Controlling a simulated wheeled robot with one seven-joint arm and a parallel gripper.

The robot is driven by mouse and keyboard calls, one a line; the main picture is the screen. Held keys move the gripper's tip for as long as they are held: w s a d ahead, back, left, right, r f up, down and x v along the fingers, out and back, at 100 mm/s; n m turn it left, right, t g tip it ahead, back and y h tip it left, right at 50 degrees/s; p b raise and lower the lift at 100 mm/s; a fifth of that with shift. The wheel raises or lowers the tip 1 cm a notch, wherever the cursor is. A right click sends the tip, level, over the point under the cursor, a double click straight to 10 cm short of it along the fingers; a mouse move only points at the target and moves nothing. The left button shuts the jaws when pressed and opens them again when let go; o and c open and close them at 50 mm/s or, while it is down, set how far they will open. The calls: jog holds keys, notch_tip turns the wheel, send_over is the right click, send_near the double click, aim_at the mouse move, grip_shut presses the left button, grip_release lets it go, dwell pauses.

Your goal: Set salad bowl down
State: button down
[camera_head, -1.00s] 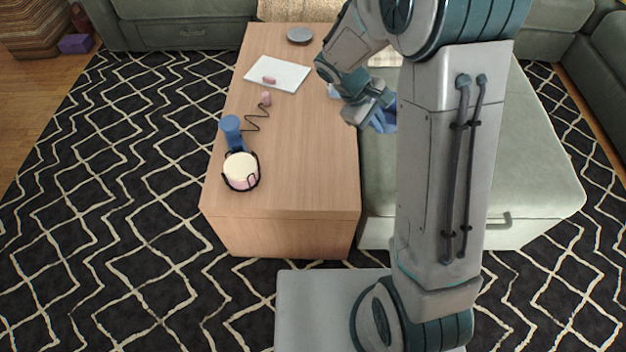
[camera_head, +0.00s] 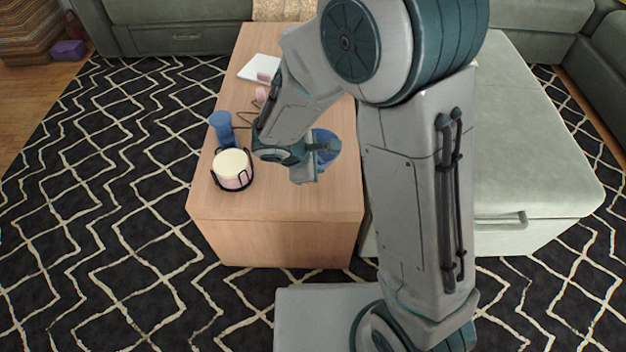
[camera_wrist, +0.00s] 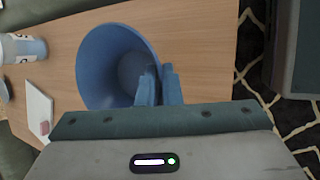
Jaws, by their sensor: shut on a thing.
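The salad bowl is a blue, deep round bowl. In the wrist view the bowl (camera_wrist: 97,65) is large, its open mouth facing the camera, with the wooden table around it. My gripper (camera_wrist: 158,84) is shut on its near right rim, one finger overlapping the inside. In the head view the bowl (camera_head: 328,146) shows partly behind my gripper (camera_head: 318,150), over the wooden table (camera_head: 285,200). I cannot tell whether its base touches the tabletop.
A candle in a black wire holder (camera_head: 232,169) and a blue cup-like thing (camera_head: 222,128) stand at the table's left. A white tablet or board (camera_head: 258,68) lies farther back. The table's front strip is clear. A green ottoman (camera_head: 535,150) stands to the right.

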jog(key=shift+a+f, duration=0.4)
jog(key=shift+a, duration=0.2)
jog(key=shift+f+b, duration=1.15)
jog(key=shift+f, duration=0.75)
jog(key=shift+f, duration=0.15)
jog(key=c, duration=1.6)
grip_release()
